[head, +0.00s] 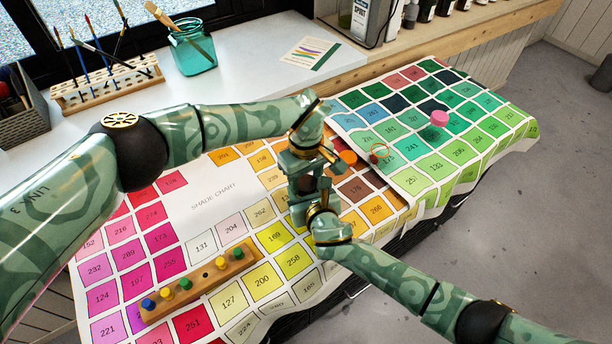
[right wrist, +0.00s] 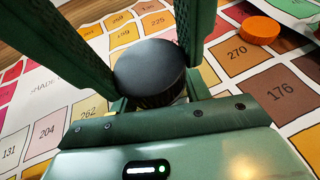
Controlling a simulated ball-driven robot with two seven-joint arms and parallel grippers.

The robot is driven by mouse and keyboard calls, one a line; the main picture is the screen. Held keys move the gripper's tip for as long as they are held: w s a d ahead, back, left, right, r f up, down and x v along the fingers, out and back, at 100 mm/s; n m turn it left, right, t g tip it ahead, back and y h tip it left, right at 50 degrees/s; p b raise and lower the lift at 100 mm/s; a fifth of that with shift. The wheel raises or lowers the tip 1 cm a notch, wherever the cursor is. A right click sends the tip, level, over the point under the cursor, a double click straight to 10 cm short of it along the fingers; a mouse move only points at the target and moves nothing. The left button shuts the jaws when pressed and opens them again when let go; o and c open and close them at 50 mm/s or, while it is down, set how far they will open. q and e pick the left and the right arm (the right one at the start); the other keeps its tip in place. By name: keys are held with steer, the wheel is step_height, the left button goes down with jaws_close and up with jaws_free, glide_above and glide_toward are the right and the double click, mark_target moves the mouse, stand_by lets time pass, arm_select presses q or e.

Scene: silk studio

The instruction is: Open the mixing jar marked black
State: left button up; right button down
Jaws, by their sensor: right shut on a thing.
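The jar's black lid (right wrist: 150,72) is round and flat-topped, and its mark is not readable. It stands upright over the chart; most of the jar body is hidden. My right gripper (head: 318,207) comes in from the lower right and is shut on the jar below the lid. My left gripper (head: 308,178) reaches down from above. In the right wrist view, its fingers stand on either side of the lid; whether they press on it or leave a small gap cannot be told. In the head view, the grippers hide most of the jar (head: 308,184).
An orange disc (head: 348,157) lies right of the jar, and a pink one (head: 439,118) lies farther right. A wooden peg block (head: 203,281) stands at front left. A teal glass jar (head: 193,50) and a brush rack (head: 104,86) stand on the back counter.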

arm_select(q)
steer(key=c, duration=0.5)
steer(key=n, duration=0.3)
steer(key=o, duration=1.1)
steer(key=shift+c, duration=0.2)
step_height(320, 180, up, 4)
steer(key=shift+r, duration=0.25)
steer(key=shift+c, duration=0.4)
step_height(320, 180, up, 3)
steer(key=shift+r+m, duration=0.1)
steer(key=shift+m, duration=1.4)
step_height(320, 180, down, 8)
steer(key=shift+r, duration=0.15)
